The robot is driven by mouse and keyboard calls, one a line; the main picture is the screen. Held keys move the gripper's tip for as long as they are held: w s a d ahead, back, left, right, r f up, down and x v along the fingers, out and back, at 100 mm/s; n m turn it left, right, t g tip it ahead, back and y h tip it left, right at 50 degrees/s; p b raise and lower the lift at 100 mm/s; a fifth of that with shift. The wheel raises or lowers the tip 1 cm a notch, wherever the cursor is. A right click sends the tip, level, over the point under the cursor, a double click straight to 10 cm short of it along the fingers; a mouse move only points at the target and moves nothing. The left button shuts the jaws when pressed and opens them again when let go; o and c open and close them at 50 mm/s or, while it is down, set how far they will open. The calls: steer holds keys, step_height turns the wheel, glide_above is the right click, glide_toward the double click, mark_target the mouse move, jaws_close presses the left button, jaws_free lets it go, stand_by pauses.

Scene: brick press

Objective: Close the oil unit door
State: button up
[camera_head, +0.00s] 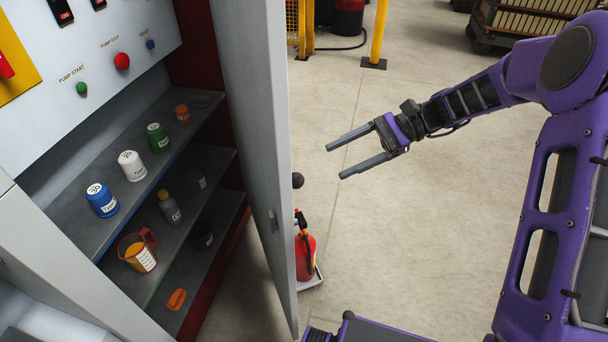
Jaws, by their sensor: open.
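The oil unit door (255,130) is a tall grey panel standing open, swung out from the cabinet toward the middle of the view. A small latch or lock shows on its face near the free edge. The oil unit cabinet (75,225) is to the left, with its shelves exposed. A dark round knob (297,180) shows just past the door's edge. My gripper (333,160) is on the right of the door, apart from it. Its two fingers are open and empty, pointing left toward the door. The door's outer face is hidden from view.
Shelves hold a blue can (102,201), white can (132,166), green can (158,138), orange jug (138,255) and grey bottle (169,207). A red fire extinguisher (306,255) stands on the floor beyond the door. Yellow posts (378,35) stand behind. Floor around my gripper is clear.

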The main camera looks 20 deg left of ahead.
mark_target(303, 176)
steer(key=x, duration=0.9)
steer(key=shift+s+a+f, duration=0.1)
steer(key=shift+a, duration=0.1)
jaws_close()
stand_by(1.0)
